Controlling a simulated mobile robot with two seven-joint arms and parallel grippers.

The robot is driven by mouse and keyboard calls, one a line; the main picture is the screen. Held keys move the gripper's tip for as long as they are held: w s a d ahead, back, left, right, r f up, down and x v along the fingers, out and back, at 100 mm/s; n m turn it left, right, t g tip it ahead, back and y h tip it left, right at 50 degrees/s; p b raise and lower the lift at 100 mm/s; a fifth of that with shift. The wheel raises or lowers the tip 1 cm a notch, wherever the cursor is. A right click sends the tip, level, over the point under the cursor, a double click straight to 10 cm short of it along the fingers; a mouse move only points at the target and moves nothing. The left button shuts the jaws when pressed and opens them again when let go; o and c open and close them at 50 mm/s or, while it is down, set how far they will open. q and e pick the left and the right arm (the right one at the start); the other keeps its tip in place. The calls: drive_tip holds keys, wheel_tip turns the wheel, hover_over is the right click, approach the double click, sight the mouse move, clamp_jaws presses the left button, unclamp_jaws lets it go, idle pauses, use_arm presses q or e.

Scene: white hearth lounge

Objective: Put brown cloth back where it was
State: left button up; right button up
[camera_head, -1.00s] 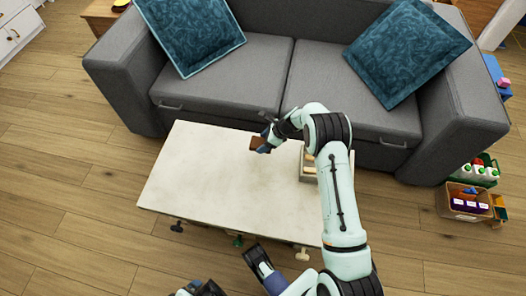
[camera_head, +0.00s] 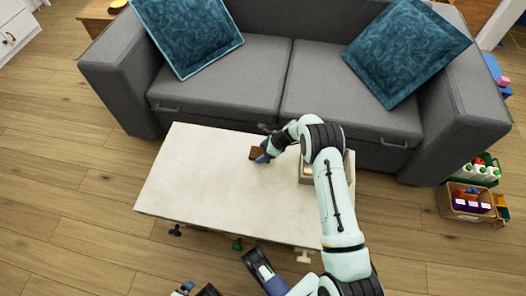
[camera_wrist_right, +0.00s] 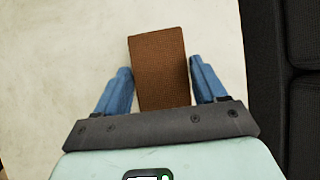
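The brown cloth (camera_head: 257,153) is a small, flat, rectangular piece at the fingertips of my right gripper (camera_head: 265,152), over the pale coffee table (camera_head: 205,180). In the right wrist view the cloth (camera_wrist_right: 160,65) lies between the two blue fingers of the right gripper (camera_wrist_right: 161,78), which close in on its side edges. I cannot tell whether its lower side touches the table.
A shallow tray (camera_head: 306,170) stands on the table's right part, partly hidden by my right arm. A grey sofa (camera_head: 225,80) with two blue cushions stands behind the table. Boxes with bottles (camera_head: 470,205) stand on the floor at right. The table's left half is clear.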

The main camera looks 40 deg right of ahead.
drive_tip(key=o, duration=0.3)
drive_tip(key=shift+r, duration=0.15)
use_arm(q)
drive_tip(key=s+d+r+g+p, duration=0.1)
drive_tip(key=s+d+r+p, duration=0.1)
drive_tip(key=s, duration=0.3)
drive_tip(key=shift+d+r+g+h+p, duration=0.25)
drive_tip(key=shift+r+g+h+p, duration=0.15)
drive_tip(key=shift+r+p, duration=0.3)
use_arm(e)
drive_tip(key=v, duration=1.2)
